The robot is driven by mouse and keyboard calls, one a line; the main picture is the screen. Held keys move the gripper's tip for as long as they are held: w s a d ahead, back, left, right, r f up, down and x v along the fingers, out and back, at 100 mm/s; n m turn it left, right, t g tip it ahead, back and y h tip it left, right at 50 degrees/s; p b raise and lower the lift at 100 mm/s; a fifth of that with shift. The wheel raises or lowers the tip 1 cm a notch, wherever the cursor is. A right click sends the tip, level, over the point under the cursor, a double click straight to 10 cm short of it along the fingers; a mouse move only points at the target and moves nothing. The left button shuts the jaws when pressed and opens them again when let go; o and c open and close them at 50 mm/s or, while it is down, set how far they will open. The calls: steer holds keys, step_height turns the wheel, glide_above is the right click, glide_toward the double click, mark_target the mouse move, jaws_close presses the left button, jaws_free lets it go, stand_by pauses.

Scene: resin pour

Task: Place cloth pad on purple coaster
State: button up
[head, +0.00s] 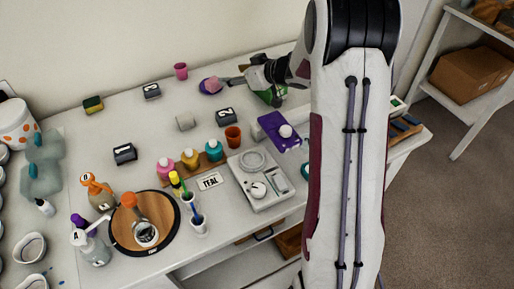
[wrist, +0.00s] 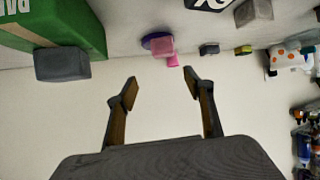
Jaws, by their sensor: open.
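The purple coaster (head: 204,91) lies toward the back of the table, and it also shows in the wrist view (wrist: 146,40). A pink cloth pad (head: 211,83) is on the coaster, covering much of it; it also shows in the wrist view (wrist: 162,47). My gripper (head: 226,80) is just to the right of the pad in the head view. In the wrist view my gripper (wrist: 160,84) is open with nothing between its fingers, and the pad appears beyond the fingertips. The pad's underside contact is hidden.
A pink cup (head: 181,71) stands behind the coaster. A green box (head: 270,97) is under my wrist, with a grey block (wrist: 62,64) beside it.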

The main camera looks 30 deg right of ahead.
steer(key=s+r+m+h, duration=0.4)
steer(key=s+r+h, duration=0.3)
steer(key=s+r, duration=0.75)
steer(key=s+a+f+g+y, duration=0.1)
steer(key=s+a, duration=0.3)
steer(key=s, duration=0.5)
steer(key=s+a+f+g+y, duration=0.1)
steer(key=s+a+g, duration=0.2)
steer(key=s, duration=0.7)
steer(key=s+a+f+g+y, duration=0.1)
steer(key=s+a+f+g, duration=0.1)
steer(key=s+a, duration=0.5)
steer(key=s, duration=0.2)
steer(key=shift+s, duration=0.3)
steer(key=shift+f, duration=0.1)
stand_by(3.3)
